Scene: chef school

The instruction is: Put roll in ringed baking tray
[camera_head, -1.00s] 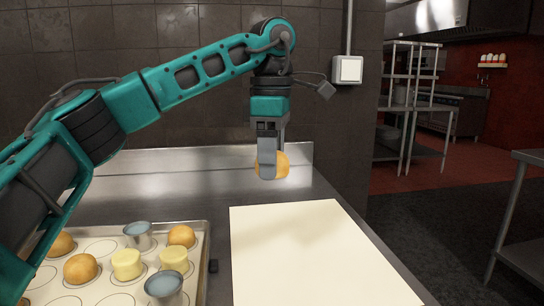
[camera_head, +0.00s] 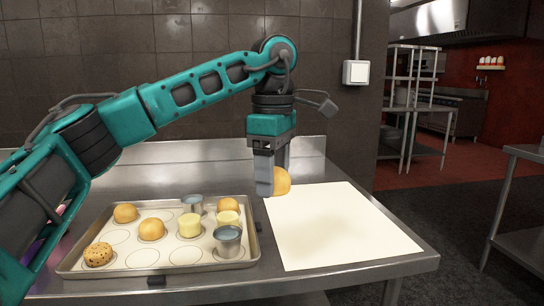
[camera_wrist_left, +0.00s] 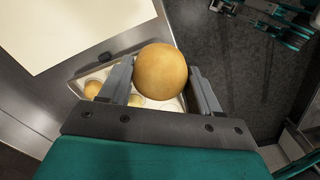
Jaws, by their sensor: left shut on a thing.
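My left gripper (camera_head: 272,178) is shut on a round golden roll (camera_head: 282,182). It holds the roll above the counter, near the left edge of the white sheet. In the left wrist view the roll (camera_wrist_left: 162,70) sits between the two fingers. The ringed baking tray (camera_head: 132,271) lies on the counter to the lower left of the gripper. Several printed rings show on its liner, some empty. On it are several rolls (camera_head: 151,229), a speckled cookie (camera_head: 98,254), two pale yellow pieces (camera_head: 190,225) and two metal cups (camera_head: 228,241). My right gripper is not in view.
A white sheet (camera_head: 340,225) lies on the steel counter (camera_head: 330,282), right of the tray, with nothing on it. A tiled wall (camera_head: 180,60) and a low backsplash (camera_head: 170,152) stand behind. Dark floor lies to the right.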

